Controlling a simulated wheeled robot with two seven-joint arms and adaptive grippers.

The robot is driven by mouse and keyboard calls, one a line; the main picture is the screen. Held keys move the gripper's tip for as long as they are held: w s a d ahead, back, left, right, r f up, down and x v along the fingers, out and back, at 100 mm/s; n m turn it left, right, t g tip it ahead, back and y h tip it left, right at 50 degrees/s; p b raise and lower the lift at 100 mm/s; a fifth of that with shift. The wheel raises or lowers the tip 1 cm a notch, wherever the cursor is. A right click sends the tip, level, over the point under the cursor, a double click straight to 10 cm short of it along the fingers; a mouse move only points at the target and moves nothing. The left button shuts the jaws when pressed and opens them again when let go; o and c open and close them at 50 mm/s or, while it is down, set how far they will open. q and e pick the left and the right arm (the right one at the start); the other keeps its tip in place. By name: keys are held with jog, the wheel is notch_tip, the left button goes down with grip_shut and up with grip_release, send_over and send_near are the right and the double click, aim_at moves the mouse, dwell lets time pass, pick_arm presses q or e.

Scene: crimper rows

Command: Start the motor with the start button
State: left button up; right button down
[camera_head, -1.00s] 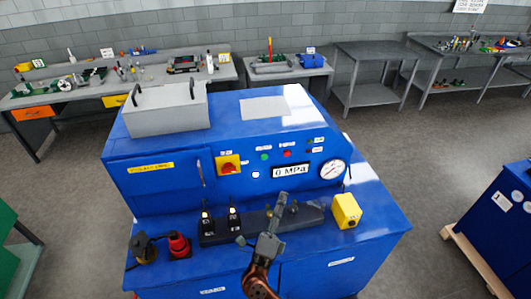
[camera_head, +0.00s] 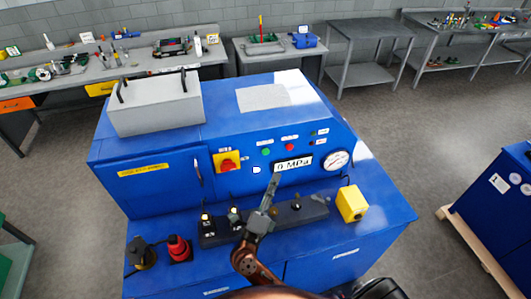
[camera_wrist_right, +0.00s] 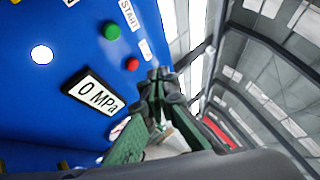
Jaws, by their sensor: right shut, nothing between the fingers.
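The green start button (camera_head: 266,152) is on the front panel of the blue machine, with a red button (camera_head: 289,147) to its right. In the right wrist view, the green button (camera_wrist_right: 111,32) stands beside a label reading START, and the red button (camera_wrist_right: 132,64) is nearer the fingers. My right gripper (camera_head: 273,182) is shut and empty, pointing up in front of the panel, below the green button and apart from it in the picture. Its fingers (camera_wrist_right: 159,76) also show in the right wrist view. The display (camera_head: 293,163) reads 0 MPa. My left gripper is out of view.
A yellow-backed red switch (camera_head: 228,162) is left of the buttons, and a gauge (camera_head: 337,160) is right. On the front ledge are black levers (camera_head: 207,222), a red knob (camera_head: 178,248) and a yellow box (camera_head: 351,204). A grey box (camera_head: 155,105) sits on top.

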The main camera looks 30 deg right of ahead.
aim_at(266, 152)
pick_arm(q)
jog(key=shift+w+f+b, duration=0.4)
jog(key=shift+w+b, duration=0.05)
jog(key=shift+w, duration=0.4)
pick_arm(e)
jog(key=w+d, duration=0.1)
jog(key=w, duration=0.7)
jog(key=shift+d, duration=0.4)
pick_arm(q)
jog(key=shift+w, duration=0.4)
pick_arm(e)
jog(key=shift+s, duration=0.1)
jog(key=shift+w, duration=0.45)
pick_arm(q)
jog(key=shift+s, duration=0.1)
pick_arm(e)
jog(key=shift+w+d, duration=0.2)
jog(key=shift+w, duration=0.3)
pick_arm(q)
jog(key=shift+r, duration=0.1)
pick_arm(e)
jog(key=shift+s, duration=0.1)
dwell(0.4)
pick_arm(q)
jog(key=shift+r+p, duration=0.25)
jog(key=shift+p, duration=0.15)
pick_arm(e)
jog(key=shift+s+a, duration=0.25)
jog(key=shift+s, duration=0.6)
